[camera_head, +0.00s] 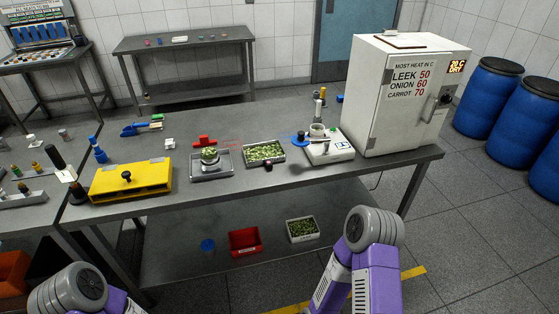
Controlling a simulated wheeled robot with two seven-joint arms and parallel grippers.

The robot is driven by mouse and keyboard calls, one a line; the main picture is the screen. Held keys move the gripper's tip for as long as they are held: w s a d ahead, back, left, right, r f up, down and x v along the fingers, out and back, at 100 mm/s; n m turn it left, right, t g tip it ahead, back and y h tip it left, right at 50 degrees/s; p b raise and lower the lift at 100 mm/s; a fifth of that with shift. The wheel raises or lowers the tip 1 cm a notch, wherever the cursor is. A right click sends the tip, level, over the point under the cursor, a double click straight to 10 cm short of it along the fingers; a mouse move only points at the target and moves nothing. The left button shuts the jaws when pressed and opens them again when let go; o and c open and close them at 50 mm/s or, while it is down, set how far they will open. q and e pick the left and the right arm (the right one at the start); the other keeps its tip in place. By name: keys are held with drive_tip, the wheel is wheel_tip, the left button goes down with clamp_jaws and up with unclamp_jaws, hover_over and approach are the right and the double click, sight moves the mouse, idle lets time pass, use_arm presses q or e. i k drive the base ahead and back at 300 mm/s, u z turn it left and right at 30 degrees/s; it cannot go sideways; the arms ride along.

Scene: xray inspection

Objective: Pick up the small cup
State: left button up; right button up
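Two cup-like vessels show on the grey bench; I cannot tell which one is the small cup. One small round vessel with green bits (209,155) stands on a square metal tray or scale (211,173) left of centre. Another small grey cup (317,130) stands on a white device (329,151) to the right. Both are apart from my arms. Only the purple and grey links of my arms show at the bottom left and bottom right. Neither gripper is in view.
A tray of green pieces (264,153) lies between the two vessels. A yellow case (130,179) is on the left, a white cabinet (397,95) on the right. The lower shelf holds a red bin (245,241) and a white bin of greens (302,229). Blue barrels (488,97) stand far right.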

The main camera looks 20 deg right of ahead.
sight(317, 133)
drive_tip(key=u, duration=0.2)
drive_tip(key=k, duration=0.4)
drive_tip(key=z, duration=1.2)
drive_tip(key=i, duration=1.65)
drive_tip(key=u, duration=0.85)
